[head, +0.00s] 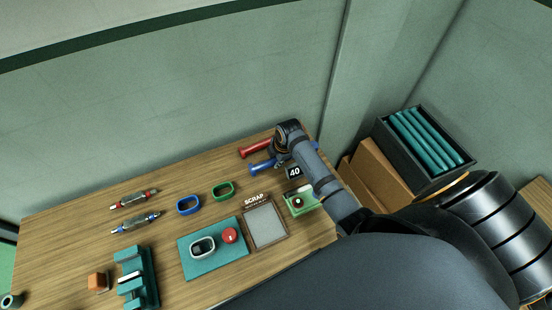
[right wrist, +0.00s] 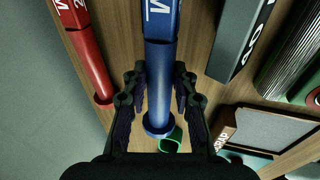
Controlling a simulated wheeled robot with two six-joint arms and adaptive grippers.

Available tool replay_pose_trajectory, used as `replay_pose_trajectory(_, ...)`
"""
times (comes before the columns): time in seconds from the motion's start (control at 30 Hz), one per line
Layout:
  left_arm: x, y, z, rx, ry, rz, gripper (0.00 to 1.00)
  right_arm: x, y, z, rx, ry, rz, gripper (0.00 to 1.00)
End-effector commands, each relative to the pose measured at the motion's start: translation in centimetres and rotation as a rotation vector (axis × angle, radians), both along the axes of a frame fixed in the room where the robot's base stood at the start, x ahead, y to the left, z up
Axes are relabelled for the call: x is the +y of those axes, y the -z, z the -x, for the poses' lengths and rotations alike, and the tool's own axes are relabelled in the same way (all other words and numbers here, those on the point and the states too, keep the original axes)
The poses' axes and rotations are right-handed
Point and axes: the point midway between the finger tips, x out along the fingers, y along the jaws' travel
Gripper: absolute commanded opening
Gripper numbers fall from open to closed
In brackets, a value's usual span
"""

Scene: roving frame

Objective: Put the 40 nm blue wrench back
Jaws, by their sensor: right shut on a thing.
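A blue wrench (head: 262,168) lies along the back right of the wooden bench, its right part hidden by my arm in the head view. In the right wrist view the blue wrench (right wrist: 161,65) runs between the two fingers of my right gripper (right wrist: 159,92). The right gripper (head: 279,160) is shut on its shaft; the wrench appears at or close to the bench top. White lettering on it is cut off by the frame. A dark block marked 40 (head: 294,172) stands beside it. My left gripper is not in view.
A red wrench (head: 255,148) lies close behind the blue one. A grey scrap tray (head: 265,226), a green tray (head: 309,207), green and blue rings (head: 188,205) and a teal mat (head: 199,263) are in front. Walls rise behind; a box of teal rods (head: 435,180) stands right.

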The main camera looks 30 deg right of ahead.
Motion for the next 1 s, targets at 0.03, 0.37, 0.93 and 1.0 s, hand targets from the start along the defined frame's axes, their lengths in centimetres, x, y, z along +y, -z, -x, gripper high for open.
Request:
replay_pose_trajectory(0.03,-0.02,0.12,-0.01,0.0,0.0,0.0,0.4,0.0,0.1,-0.08,-0.002,0.0,0.0,0.0)
replay_pose_trajectory(0.37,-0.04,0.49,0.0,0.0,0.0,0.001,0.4,0.0,0.85,-0.04,-0.001,-0.001,0.0,0.0)
replay_pose_trajectory(0.93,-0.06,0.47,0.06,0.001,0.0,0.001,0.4,0.0,0.89,-0.01,0.0,0.0,0.0,0.54)
replay_pose_trajectory(1.0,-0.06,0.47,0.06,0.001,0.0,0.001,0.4,0.0,0.9,-0.01,0.0,0.0,0.0,0.54)
